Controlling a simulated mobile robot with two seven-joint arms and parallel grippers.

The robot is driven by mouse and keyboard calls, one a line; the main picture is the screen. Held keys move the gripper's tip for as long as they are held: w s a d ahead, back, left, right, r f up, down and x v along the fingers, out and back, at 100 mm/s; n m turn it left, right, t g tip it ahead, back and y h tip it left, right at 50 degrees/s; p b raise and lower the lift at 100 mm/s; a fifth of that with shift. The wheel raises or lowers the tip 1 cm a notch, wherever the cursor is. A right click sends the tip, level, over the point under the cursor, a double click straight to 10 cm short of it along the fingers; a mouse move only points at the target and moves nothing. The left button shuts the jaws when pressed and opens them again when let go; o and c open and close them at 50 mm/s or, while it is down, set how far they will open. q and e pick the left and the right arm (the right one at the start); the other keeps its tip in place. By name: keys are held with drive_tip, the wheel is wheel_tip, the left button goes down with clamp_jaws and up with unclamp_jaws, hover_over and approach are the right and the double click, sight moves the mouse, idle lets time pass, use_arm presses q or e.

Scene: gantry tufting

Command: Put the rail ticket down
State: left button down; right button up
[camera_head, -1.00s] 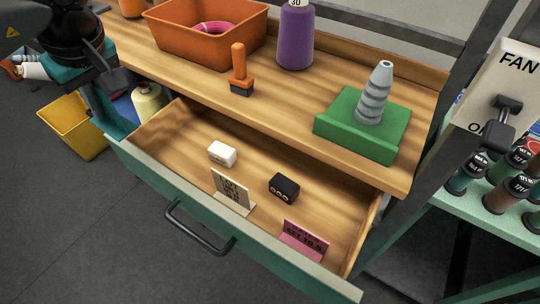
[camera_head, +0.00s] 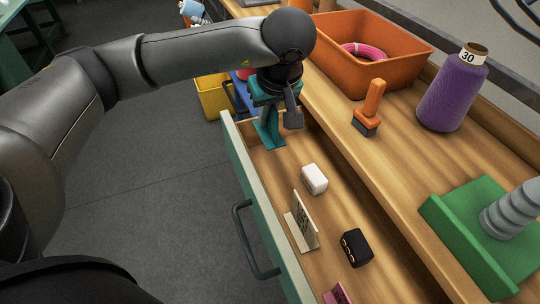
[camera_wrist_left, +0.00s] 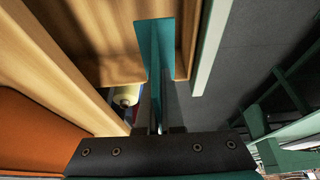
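My left gripper (camera_head: 272,112) points down over the far end of the open drawer (camera_head: 262,212). It is shut on a teal, card-like piece, seemingly the rail ticket (camera_head: 268,134), whose lower end hangs down into the drawer. In the left wrist view the teal piece (camera_wrist_left: 156,42) sits between the two dark fingers (camera_wrist_left: 158,85). I cannot tell whether it touches the drawer floor. A beige lettered card (camera_head: 302,222) stands in the drawer, and a pink card (camera_head: 338,294) is cut off at the bottom edge. My right gripper is out of view.
A white block (camera_head: 314,179) and a black block (camera_head: 356,247) lie in the drawer. On the worktop stand an orange bin (camera_head: 365,50), an orange-handled brush (camera_head: 370,105), a purple cone (camera_head: 452,90) and a green base (camera_head: 480,240). Drawer floor near the gripper is clear.

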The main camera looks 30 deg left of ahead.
sight(275, 143)
use_arm(q)
wheel_tip(275, 143, down, 7)
drive_tip(key=shift+f+b, duration=0.15)
drive_tip(key=shift+b, duration=0.15)
drive_tip(key=shift+f+b, duration=0.3)
drive_tip(key=shift+f, duration=1.8)
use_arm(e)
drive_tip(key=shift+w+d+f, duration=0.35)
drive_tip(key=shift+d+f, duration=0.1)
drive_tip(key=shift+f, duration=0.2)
use_arm(q)
drive_tip(key=shift+f, duration=0.1)
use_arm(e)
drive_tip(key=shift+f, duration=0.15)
use_arm(q)
drive_tip(key=c, duration=1.1)
unclamp_jaws()
drive_tip(key=shift+o, duration=0.2)
drive_tip(key=shift+r, duration=0.2)
drive_tip(key=p+v, duration=0.1)
drive_tip(key=v, duration=1.1)
drive_tip(key=shift+d, duration=0.1)
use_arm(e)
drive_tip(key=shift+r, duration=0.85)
use_arm(q)
drive_tip(key=shift+p, duration=0.3)
